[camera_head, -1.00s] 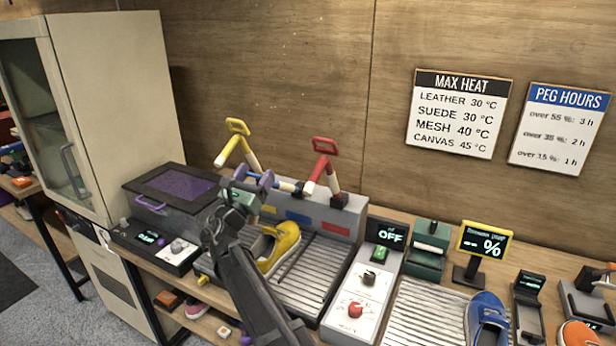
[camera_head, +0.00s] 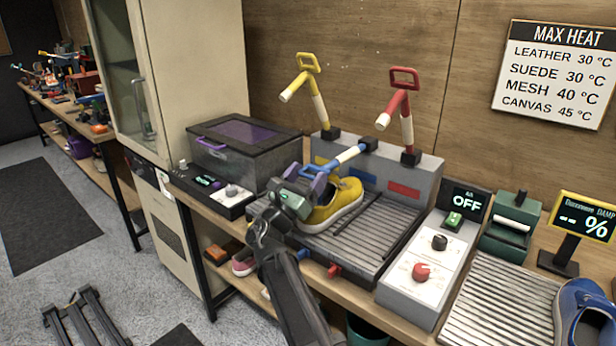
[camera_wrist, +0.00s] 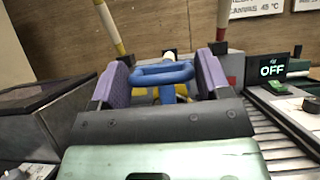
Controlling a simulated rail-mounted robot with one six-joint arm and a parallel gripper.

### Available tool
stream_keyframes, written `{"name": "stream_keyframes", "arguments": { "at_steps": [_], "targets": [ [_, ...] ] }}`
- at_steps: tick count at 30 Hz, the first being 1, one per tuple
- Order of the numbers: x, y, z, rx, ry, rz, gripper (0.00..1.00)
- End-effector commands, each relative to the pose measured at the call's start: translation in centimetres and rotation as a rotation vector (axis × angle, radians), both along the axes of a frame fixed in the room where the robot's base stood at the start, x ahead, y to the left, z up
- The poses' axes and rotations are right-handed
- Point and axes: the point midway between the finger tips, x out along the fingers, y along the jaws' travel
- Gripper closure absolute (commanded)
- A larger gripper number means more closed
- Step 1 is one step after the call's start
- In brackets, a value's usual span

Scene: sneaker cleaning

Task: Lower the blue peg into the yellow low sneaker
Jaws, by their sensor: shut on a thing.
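The yellow low sneaker (camera_head: 345,205) lies on the left of the grey ribbed bed, its heel side partly hidden by my gripper. My gripper (camera_head: 314,180) is shut on the blue peg's handle, just above the sneaker. The blue peg's (camera_head: 350,153) white-and-blue shaft slopes from the handle up to its mount at the back. In the wrist view, the blue handle loop (camera_wrist: 150,76) sits between the purple pads of my gripper (camera_wrist: 165,88).
A yellow peg (camera_head: 319,108) and a red peg (camera_head: 405,118) stand raised on the grey back block (camera_head: 428,172). A purple-lidded box (camera_head: 245,150) is close on the left. A control box reading OFF (camera_head: 430,270) stands right. A blue shoe (camera_head: 585,315) lies far right.

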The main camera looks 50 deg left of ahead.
Motion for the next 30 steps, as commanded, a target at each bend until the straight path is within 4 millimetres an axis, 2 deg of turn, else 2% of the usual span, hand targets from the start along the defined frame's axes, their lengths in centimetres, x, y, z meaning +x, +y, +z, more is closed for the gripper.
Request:
{"name": "stream_keyframes", "arguments": {
  "at_steps": [1,11,12,13,25,30],
  "targets": [
    [0.1,-0.4,-0.4,0.004,0.008,-0.005,0.73],
    [0.1,-0.4,-0.4,0.004,0.008,-0.006,0.73],
    [0.1,-0.4,-0.4,0.004,0.008,-0.006,0.26],
    [0.1,-0.4,-0.4,0.004,0.008,-0.005,0.22],
    [0.0,-0.2,-0.4,0.003,0.005,-0.002,0.22],
    [-2.0,-0.7,-2.1,0.003,0.004,0.0,0.22]
  ]
}}
